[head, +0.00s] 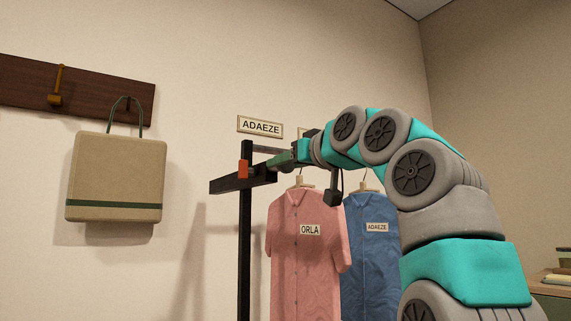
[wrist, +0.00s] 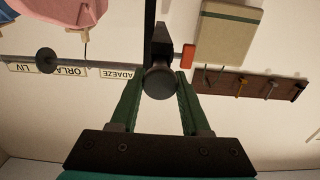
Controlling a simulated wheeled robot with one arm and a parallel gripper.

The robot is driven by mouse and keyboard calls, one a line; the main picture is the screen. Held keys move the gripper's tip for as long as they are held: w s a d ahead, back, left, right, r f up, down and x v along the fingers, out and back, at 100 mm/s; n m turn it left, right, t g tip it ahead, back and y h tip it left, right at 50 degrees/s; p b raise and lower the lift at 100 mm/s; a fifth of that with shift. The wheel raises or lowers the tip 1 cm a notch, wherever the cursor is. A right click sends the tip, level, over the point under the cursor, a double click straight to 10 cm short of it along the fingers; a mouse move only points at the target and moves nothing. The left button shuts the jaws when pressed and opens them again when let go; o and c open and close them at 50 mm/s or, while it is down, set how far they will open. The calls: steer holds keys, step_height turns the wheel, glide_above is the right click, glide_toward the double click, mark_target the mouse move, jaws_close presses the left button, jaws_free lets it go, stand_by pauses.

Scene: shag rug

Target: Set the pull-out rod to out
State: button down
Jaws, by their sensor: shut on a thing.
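The pull-out rod's round grey knob (wrist: 159,82) sits between the two green fingers of my gripper (wrist: 160,86) in the wrist view, and the fingers are shut on it. In the head view my gripper (head: 281,161) meets the black crosspiece (head: 232,184) on the dark upright post (head: 245,240). The knob is hidden there by the fingers. How far the rod stands out of the crosspiece cannot be told. A red-orange block (head: 243,169) is on the post, and also shows in the wrist view (wrist: 188,53).
A pink shirt labelled ORLA (head: 300,260) and a blue shirt labelled ADAEZE (head: 372,255) hang close below my arm. An ADAEZE sign (head: 260,127) is on the wall behind. A beige bag (head: 115,175) hangs from a wooden hook board (head: 90,92) at the left.

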steer(key=b+v, duration=0.4)
steer(key=v, duration=2.4)
steer(key=shift+b, duration=0.35)
steer(key=shift+c, duration=1.9)
jaws_free()
steer(key=shift+d, duration=0.1)
steer(key=v, duration=0.7)
steer(key=shift+s+d, duration=0.2)
steer(key=shift+s, duration=0.1)
